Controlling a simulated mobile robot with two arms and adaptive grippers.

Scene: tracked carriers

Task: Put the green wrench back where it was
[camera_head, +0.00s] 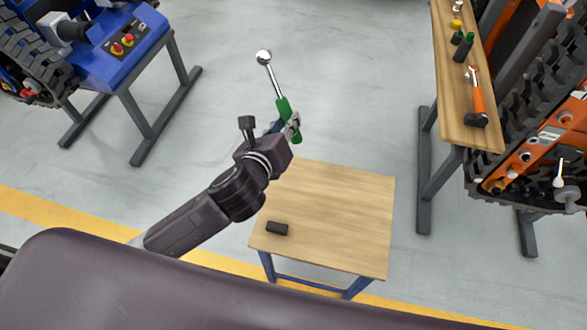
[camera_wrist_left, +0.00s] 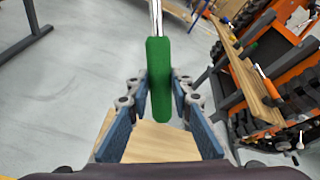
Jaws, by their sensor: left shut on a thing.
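The green wrench has a green handle (camera_head: 284,107) and a silver shaft with a round head that points up and away in the head view. My left gripper (camera_head: 293,127) is shut on the green handle and holds it in the air, above the far left edge of the small wooden table (camera_head: 340,215). In the left wrist view the green handle (camera_wrist_left: 159,80) stands between the two blue-padded fingers. Part of the handle is hidden by the fingers in the head view. My right gripper is not in view.
A small black block (camera_head: 277,228) lies on the small table. A narrow wooden shelf (camera_head: 446,75) at the right holds an orange-handled tool (camera_head: 477,97) and small green-topped items, beside an orange tracked carrier (camera_head: 528,147). A blue machine (camera_head: 112,50) stands back left. Grey floor between is clear.

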